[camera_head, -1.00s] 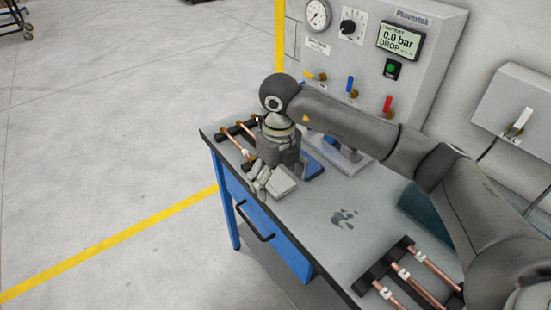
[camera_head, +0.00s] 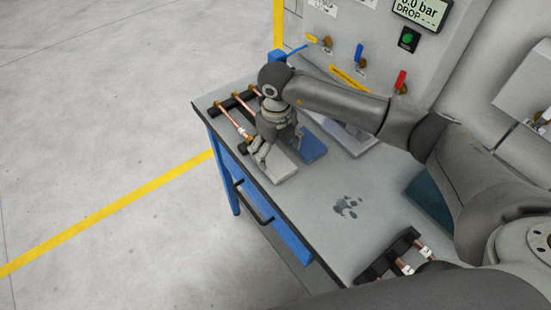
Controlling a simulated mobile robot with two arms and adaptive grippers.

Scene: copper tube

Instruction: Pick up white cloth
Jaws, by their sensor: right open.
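The white cloth (camera_head: 279,166) is a small, flat, pale folded piece on the grey bench top, near its front left edge. My right gripper (camera_head: 277,149) points down at the cloth's back end, with its fingers open. One finger is at the cloth's left side; the other is on the side towards a blue cloth (camera_head: 311,147). The gripper hides the back end of the white cloth, and I cannot tell whether the fingers touch it. My left gripper is out of view.
Copper tubes on a dark rack (camera_head: 233,118) lie just left of the gripper. A second rack (camera_head: 385,258) is at the front right. A wet patch (camera_head: 347,207) marks the otherwise clear middle bench. The test panel (camera_head: 340,35) stands behind.

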